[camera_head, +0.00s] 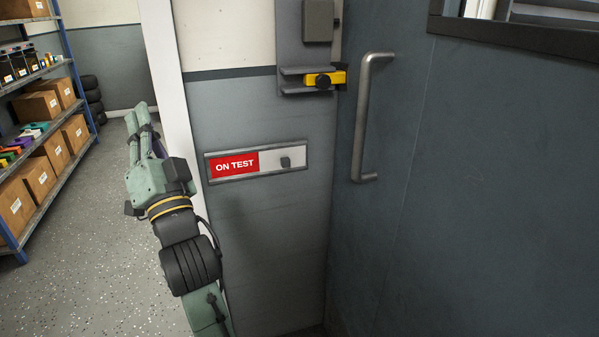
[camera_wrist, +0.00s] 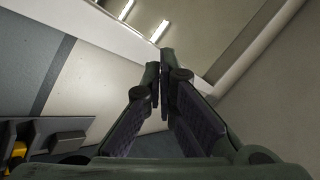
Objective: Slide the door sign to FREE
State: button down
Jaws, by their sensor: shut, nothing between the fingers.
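The door sign (camera_head: 256,161) is a horizontal slider in a metal frame on the grey wall panel. The sign does not show in the wrist view.
A long vertical door handle (camera_head: 364,120) is on the dark door to the right. A yellow and black latch (camera_head: 324,80) sits above the sign. Shelves with cardboard boxes (camera_head: 42,105) stand at the left. Speckled floor (camera_head: 95,240) is clear between shelves and wall.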

jog(key=w+d+f+m+h, duration=0.9)
jog(key=w+d+f, duration=0.25)
jog(key=d, duration=0.25)
jog(key=m+g+h, duration=0.4)
jog(key=m+h, duration=0.1)
jog(key=m, duration=0.3)
send_near(300, 161)
jog(key=s+d, duration=0.3)
jog(key=s, duration=0.1)
jog(key=shift+d+f, duration=0.15)
jog(key=shift+d, duration=0.2)
jog(key=shift+n, duration=0.3)
jog(key=w+p, duration=0.1)
jog(key=w, duration=0.2)
jog(key=w+a+p, duration=0.1)
jog(key=w, duration=0.2)
jog(key=w+a+p, duration=0.1)
jog(key=w, duration=0.2)
jog(key=shift+w+a, duration=0.1)
jog(key=shift+a, duration=0.15)
jog(key=shift+s+a, duration=0.25)
jog(key=shift+a, duration=0.35)
